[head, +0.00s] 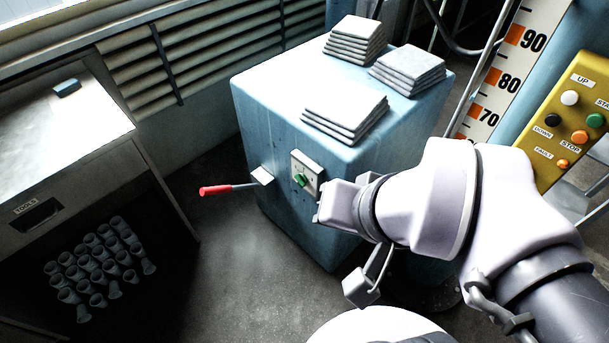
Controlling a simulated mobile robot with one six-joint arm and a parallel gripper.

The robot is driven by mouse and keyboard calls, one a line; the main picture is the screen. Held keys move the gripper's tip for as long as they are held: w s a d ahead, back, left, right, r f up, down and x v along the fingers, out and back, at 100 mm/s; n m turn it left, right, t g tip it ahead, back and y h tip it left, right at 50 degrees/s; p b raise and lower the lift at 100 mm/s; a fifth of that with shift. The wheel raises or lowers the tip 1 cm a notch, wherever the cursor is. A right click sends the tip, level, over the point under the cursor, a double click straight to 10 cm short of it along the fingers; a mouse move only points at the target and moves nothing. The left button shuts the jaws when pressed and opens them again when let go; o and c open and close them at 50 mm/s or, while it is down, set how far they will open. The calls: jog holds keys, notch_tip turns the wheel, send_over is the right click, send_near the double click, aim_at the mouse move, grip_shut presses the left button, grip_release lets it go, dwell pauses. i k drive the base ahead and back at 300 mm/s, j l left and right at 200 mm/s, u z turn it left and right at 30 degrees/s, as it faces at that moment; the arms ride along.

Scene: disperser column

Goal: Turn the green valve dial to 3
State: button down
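A small green dial (299,180) sits on a pale plate (308,168) on the front face of a blue cabinet (262,130). The markings on the plate are too small to read, so I cannot tell which number the dial points to. My gripper (322,214) is just right of and below the dial and appears apart from it. Its fingers are seen end-on, and I cannot tell whether they are open or shut. Nothing shows in its grip.
A red-handled lever (215,190) sticks out left of the dial. Stacks of grey plates (345,108) lie on the cabinet top. A yellow button panel (572,125) stands at the right. A workbench (60,130) is at the left, with grey cups (100,262) below. The floor between is clear.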

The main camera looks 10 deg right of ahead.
aim_at(299, 178)
jog(key=i+j, duration=0.15)
jog(key=i, duration=0.25)
jog(key=i+j+z, duration=0.1)
jog(key=i, duration=0.35)
jog(key=j, duration=0.1)
